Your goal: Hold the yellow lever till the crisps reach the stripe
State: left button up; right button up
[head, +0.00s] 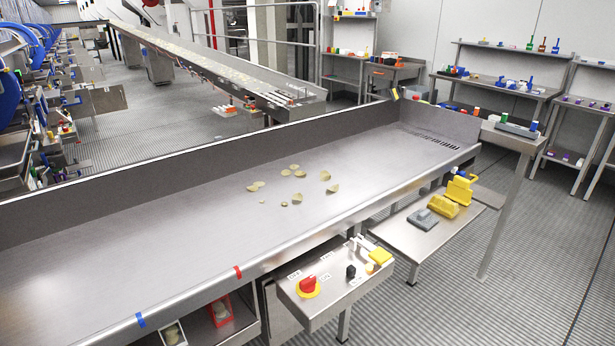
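Several pale yellow crisps (299,173) lie scattered on the flat metal bed of the conveyor trough (150,225), around its middle. A red stripe (238,272) and a blue stripe (140,320) mark the trough's front rim, left of the crisps. A control box (335,290) stands below that rim. At its far right end is a small yellow handle (379,256), which looks like the lever. Neither of my grippers is in view, and nothing touches the handle.
The box also carries a red knob on a yellow base (308,287) and a black switch (351,271). A side shelf (410,235) holds yellow and grey items. Red and white bins (220,312) sit under the trough. Open floor (545,250) lies to the right.

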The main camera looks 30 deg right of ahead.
aim_at(379, 255)
jog(key=z, duration=1.55)
